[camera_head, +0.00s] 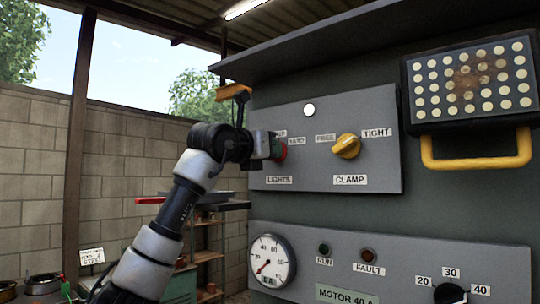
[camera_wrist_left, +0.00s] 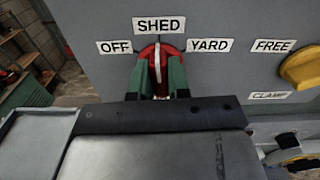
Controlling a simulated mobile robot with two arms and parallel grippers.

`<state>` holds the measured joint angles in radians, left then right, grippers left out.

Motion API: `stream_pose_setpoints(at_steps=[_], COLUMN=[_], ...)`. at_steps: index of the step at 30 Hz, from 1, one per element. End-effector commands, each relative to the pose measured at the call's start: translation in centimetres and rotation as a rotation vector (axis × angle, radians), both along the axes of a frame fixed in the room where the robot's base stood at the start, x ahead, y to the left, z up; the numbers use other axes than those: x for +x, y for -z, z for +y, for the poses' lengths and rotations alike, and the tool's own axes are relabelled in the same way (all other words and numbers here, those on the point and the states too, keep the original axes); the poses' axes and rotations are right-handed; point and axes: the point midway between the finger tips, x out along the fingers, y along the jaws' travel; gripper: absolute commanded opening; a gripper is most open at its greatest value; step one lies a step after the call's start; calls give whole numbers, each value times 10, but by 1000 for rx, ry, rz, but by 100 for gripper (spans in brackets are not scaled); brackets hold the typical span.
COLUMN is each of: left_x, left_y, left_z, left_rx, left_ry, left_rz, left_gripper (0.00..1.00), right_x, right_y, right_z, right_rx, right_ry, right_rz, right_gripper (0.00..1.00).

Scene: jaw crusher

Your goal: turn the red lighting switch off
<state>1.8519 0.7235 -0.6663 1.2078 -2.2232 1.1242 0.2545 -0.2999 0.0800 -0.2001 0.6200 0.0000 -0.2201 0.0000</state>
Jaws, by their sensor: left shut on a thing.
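The red lighting switch (camera_wrist_left: 158,58) shows in the left wrist view, with the labels OFF (camera_wrist_left: 115,47), SHED (camera_wrist_left: 159,25) and YARD (camera_wrist_left: 210,45) around it. Its pale pointer line stands about upright, towards SHED. My left gripper (camera_wrist_left: 159,80) has its green fingers on both sides of the knob and is shut on it. In the head view my left gripper (camera_head: 272,146) is at the panel, and a bit of the red switch (camera_head: 281,153) shows beside it above the LIGHTS label. The gripper hides most of the knob there. My right gripper is not in view.
The yellow CLAMP knob (camera_head: 346,146) is on the same panel, to the right of the switch. A lamp grid (camera_head: 470,80) with a yellow handle (camera_head: 476,162) is further right. Below are a gauge (camera_head: 272,261) and the motor panel (camera_head: 400,262). A shelf (camera_head: 208,255) stands behind my arm.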

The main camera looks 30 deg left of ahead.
Motion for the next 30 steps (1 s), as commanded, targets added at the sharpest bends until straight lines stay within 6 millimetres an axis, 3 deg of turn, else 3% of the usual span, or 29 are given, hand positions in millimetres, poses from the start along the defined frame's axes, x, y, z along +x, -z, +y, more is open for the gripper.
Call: stream_pose_setpoints(at_steps=[18, 30], left_x=[-1, -2], left_y=[-1, -2], left_z=[2, 2], left_rx=[-584, -874], left_ry=[-1, 1], left_rz=[38, 60], left_gripper=[0, 0], right_x=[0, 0], right_y=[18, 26], right_z=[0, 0], right_rx=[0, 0], right_ry=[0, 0], right_rz=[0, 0], right_gripper=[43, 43])
